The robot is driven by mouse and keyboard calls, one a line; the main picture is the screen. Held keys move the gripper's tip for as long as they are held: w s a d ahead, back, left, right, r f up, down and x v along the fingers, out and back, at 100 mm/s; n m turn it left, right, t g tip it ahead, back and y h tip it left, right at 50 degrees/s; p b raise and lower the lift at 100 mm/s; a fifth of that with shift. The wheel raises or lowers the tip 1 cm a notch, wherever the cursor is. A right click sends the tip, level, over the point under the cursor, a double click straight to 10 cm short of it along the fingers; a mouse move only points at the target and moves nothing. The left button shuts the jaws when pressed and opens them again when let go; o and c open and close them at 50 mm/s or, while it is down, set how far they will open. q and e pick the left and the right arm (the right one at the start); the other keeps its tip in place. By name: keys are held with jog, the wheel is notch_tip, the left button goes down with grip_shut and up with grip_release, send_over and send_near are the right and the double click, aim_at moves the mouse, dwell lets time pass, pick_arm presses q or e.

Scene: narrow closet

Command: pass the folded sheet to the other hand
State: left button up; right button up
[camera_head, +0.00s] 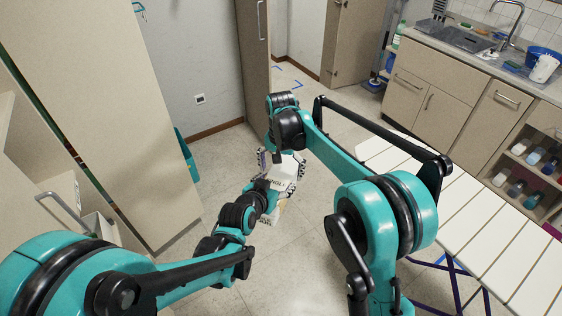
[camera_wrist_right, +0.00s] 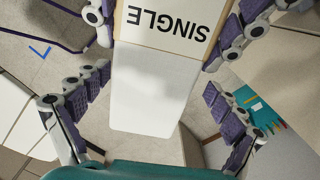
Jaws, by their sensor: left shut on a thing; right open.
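The folded sheet (camera_head: 284,167) is a white block with a beige band, held up in mid-air near the middle of the head view. In the right wrist view the sheet (camera_wrist_right: 155,88) lies lengthwise between fingers, its band reading "SINGLE" upside down. My left gripper (camera_head: 272,190) is shut on it from the near left; its fingertips are largely hidden. My right gripper (camera_head: 282,160) is at the sheet from the far side. In the wrist view the right gripper (camera_wrist_right: 155,100) is open, with purple-padded fingers on both sides and gaps between the lower fingers and the sheet.
A white slatted board (camera_head: 455,225) stands at the right. A counter with a sink (camera_head: 455,38) and open shelves (camera_head: 530,165) are behind it. A tall beige cupboard (camera_head: 105,85) is at the left. Bare floor (camera_head: 310,265) lies below the grippers.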

jog(key=shift+f, duration=0.15)
jog(key=shift+c, duration=0.3)
jog(key=c, duration=1.5)
pick_arm(q)
jog(key=o, duration=1.8)
jog(key=shift+d, duration=0.1)
jog(key=shift+c, duration=0.2)
pick_arm(e)
jog(key=shift+a, duration=0.1)
jog(key=shift+c, duration=1.1)
pick_arm(q)
jog(key=shift+s+a+r, duration=0.25)
jog(key=shift+s+r, duration=0.05)
jog(key=shift+s, duration=0.1)
jog(key=v, duration=1)
jog(key=shift+s+a+r, duration=0.1)
jog(key=shift+s+r, duration=0.1)
jog(key=shift+s, duration=0.05)
jog(key=s+a+f+n+g+y, duration=0.2)
jog(key=s+a+n+g+y, duration=0.2)
jog(key=s+a, duration=0.7)
jog(key=shift+s+a+f, duration=0.15)
jog(key=shift+a, duration=0.25)
